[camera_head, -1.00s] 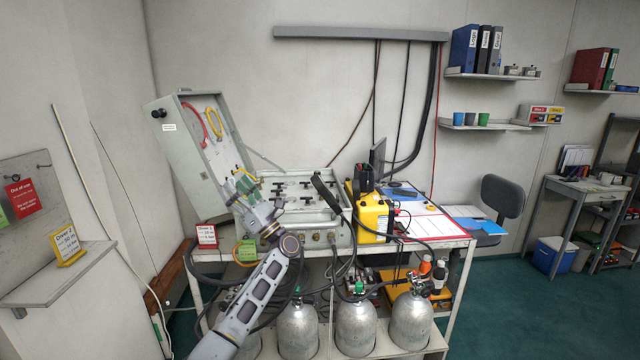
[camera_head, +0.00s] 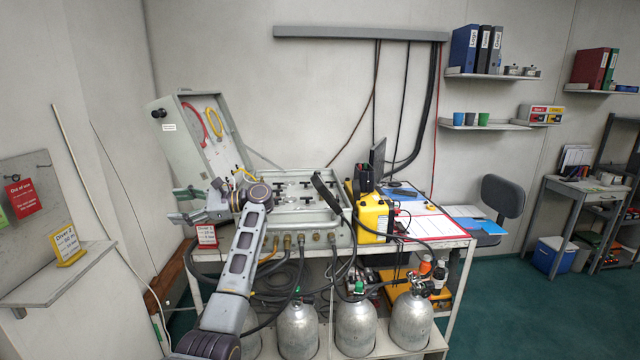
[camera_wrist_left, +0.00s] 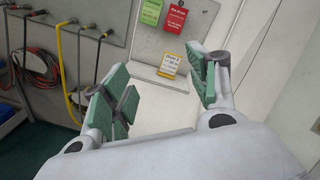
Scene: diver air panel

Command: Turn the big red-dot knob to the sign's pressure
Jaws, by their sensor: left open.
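The air panel (camera_head: 333,218) is an open grey case on the bench, with several black T-shaped handles on its face. I cannot make out a red dot on any knob; my left arm hides the panel's left part. A small white sign with a red border (camera_head: 207,235) stands at the bench's left end. A yellow-framed sign (camera_head: 67,245) stands on the left wall shelf and shows in the left wrist view (camera_wrist_left: 170,64); its small print is unreadable. My left gripper (camera_head: 178,206) is open and empty, pointing left, above the red-bordered sign. My right gripper is out of view.
The case's raised lid (camera_head: 185,145) stands behind my left gripper. A yellow container (camera_head: 373,220) stands right of the panel. Hoses hang from the panel's front above several grey cylinders (camera_head: 356,325). A red notice (camera_head: 23,196) hangs on the left wall.

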